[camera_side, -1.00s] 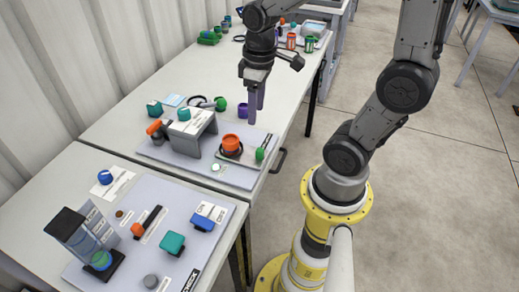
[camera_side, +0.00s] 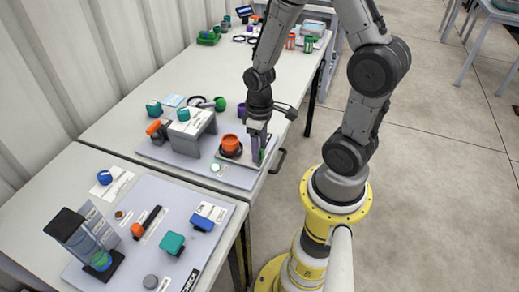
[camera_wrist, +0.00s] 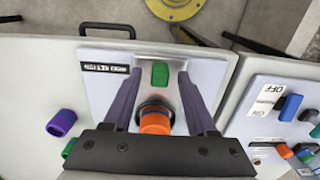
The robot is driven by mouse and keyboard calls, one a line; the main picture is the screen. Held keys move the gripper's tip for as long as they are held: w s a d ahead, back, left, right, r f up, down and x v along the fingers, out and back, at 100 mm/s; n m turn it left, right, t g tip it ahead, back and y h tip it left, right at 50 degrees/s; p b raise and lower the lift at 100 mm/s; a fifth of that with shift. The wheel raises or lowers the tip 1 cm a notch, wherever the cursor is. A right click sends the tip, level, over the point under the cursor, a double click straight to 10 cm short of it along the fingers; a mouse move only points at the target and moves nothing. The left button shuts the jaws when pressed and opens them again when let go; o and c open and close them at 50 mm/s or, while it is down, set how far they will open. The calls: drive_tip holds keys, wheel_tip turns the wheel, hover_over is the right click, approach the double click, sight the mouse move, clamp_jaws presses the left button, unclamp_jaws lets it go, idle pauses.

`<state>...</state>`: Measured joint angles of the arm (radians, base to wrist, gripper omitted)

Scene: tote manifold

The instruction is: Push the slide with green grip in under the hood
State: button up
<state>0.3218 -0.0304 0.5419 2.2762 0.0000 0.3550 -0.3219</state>
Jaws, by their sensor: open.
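The slide is a flat plate with a green grip (camera_wrist: 159,74) at its outer end. An orange round part (camera_side: 230,143) in a black ring sits on it; this orange part also shows in the wrist view (camera_wrist: 155,122). The grey hood (camera_side: 204,119) stands to the left of the orange part, with a gap between them. My gripper (camera_side: 257,158) is open and low over the slide's outer end. In the wrist view its fingertips (camera_wrist: 160,78) lie either side of the green grip. Contact cannot be told. In the side view the fingers mostly hide the grip.
A purple cup (camera_side: 241,110) and a green part (camera_side: 220,104) stand behind the board. An orange knob (camera_side: 156,129) is left of the hood. A second panel (camera_side: 140,262) with switches and knobs fills the near table. A table handle (camera_side: 278,160) sits right of my gripper.

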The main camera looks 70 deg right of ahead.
drive_tip(key=shift+f, duration=0.55)
clamp_jaws()
idle(1.1)
